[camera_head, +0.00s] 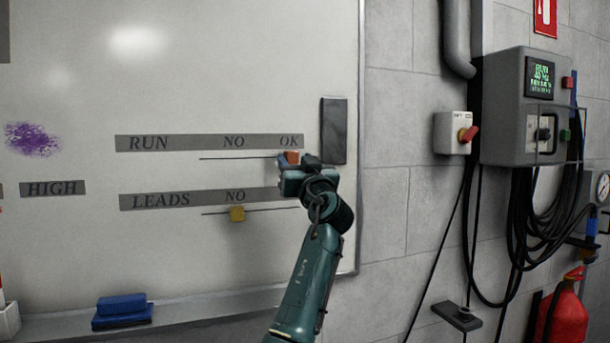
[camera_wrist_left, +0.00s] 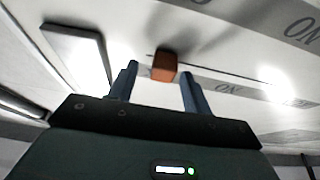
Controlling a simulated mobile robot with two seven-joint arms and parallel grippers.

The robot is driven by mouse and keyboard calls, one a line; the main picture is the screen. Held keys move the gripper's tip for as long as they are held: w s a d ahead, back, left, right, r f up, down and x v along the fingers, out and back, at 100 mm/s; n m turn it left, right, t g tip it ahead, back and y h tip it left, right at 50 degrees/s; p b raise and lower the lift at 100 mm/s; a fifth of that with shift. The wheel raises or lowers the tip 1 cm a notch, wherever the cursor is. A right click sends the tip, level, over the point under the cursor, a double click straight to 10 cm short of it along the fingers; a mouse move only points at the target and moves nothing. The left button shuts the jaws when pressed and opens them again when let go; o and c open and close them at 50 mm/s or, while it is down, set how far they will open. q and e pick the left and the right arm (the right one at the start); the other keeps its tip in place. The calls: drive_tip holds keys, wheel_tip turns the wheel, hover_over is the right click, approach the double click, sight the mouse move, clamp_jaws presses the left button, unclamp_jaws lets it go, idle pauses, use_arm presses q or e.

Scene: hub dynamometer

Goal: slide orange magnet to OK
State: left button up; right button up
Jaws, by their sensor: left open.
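The orange magnet (camera_head: 292,157) sits on the whiteboard's upper slide line, just below the OK label (camera_head: 292,141) of the RUN row. My left gripper (camera_head: 288,163) is at the magnet and covers its lower part in the head view. In the left wrist view, the orange magnet (camera_wrist_left: 164,65) shows between the tips of my open left gripper (camera_wrist_left: 159,73), with a visible gap to each finger. Whether the tips reach around it in depth is hard to tell. My right gripper is not in view.
A dark grey panel (camera_head: 334,130) is right of OK. A blue eraser (camera_head: 122,311) lies on the tray. A control box (camera_head: 515,85) with hanging cables is on the right wall.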

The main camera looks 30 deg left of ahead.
use_arm(q)
drive_tip(key=b+v, duration=0.3)
drive_tip(key=v, duration=0.9)
drive_tip(key=shift+s+d, duration=0.2)
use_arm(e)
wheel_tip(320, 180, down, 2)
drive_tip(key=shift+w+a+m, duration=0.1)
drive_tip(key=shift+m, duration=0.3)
use_arm(q)
drive_tip(key=shift+f, duration=0.15)
